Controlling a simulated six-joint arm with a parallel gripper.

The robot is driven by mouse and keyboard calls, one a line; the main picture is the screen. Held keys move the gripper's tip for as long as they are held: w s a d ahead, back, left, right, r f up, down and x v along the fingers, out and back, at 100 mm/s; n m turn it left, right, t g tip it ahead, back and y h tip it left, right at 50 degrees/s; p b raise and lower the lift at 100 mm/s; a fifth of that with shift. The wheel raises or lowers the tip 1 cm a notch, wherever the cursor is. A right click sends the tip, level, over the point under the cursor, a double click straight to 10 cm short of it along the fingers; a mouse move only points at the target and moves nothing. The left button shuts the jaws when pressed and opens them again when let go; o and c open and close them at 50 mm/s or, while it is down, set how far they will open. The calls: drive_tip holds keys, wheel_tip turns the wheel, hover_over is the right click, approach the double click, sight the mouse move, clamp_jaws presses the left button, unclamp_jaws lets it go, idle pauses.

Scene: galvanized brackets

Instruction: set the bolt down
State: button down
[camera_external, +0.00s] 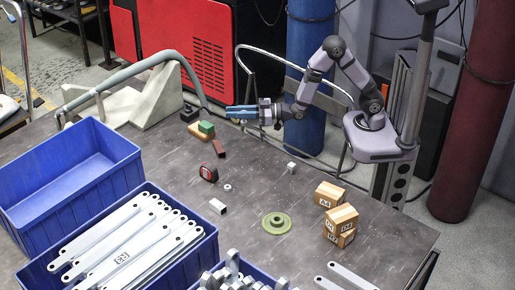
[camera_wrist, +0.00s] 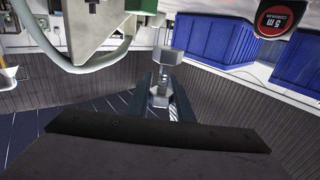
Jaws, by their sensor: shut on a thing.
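My gripper (camera_external: 232,112) is held out above the far side of the dark table (camera_external: 255,175), with its fingers pointing left. In the wrist view a grey metal bolt (camera_wrist: 165,55) with a hexagonal head sits between the two fingertips of my gripper (camera_wrist: 160,92). The gripper is shut on the bolt, and the head sticks out beyond the fingers. Part of the bolt is hidden between the fingers. I cannot make out the bolt in the external view.
A blue crate of long brackets (camera_external: 208,248) and an empty blue crate (camera_external: 30,218) stand at left. A red tape measure (camera_external: 209,173), a green disc (camera_external: 277,223), cardboard boxes (camera_external: 341,218) and a small metal block (camera_external: 217,206) lie on the table. Bare table lies between them.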

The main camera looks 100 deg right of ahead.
drive_tip(key=s+a+r+y+p, duration=0.1)
drive_tip(key=s+r+p, duration=0.4)
drive_tip(key=s+p, duration=0.5)
drive_tip(key=shift+s+a+r+n+p, duration=0.25)
drive_tip(key=shift+s+a+n+p, duration=0.15)
drive_tip(key=shift+p, duration=4)
drive_tip(key=shift+f, duration=0.15)
